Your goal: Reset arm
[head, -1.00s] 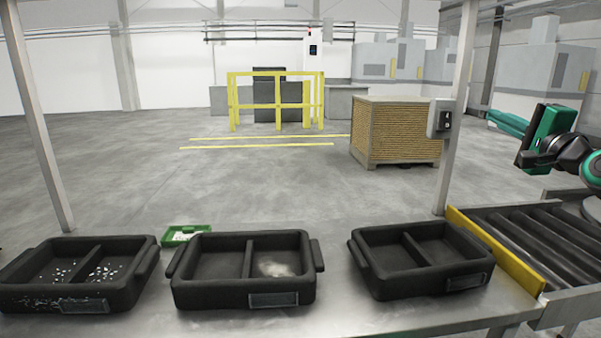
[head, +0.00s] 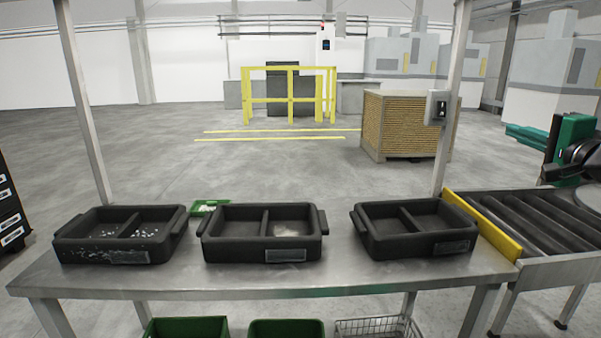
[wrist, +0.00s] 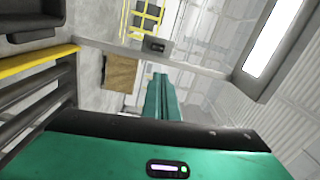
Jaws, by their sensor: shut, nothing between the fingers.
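My gripper (head: 520,133) is green and sits at the right edge of the head view, above the roller conveyor. Its fingers point left in that view. In the wrist view the two green fingers (wrist: 160,90) lie together, shut and empty. Nothing touches them. Part of my arm is cut off by the right edge of the head view.
Three black divided trays, left (head: 72,247), middle (head: 232,254) and right (head: 385,247), stand on a steel table (head: 340,276). A yellow guard (head: 484,226) borders the roller conveyor (head: 530,222). Posts (head: 452,100) rise from the table. Green bins (head: 285,330) sit below.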

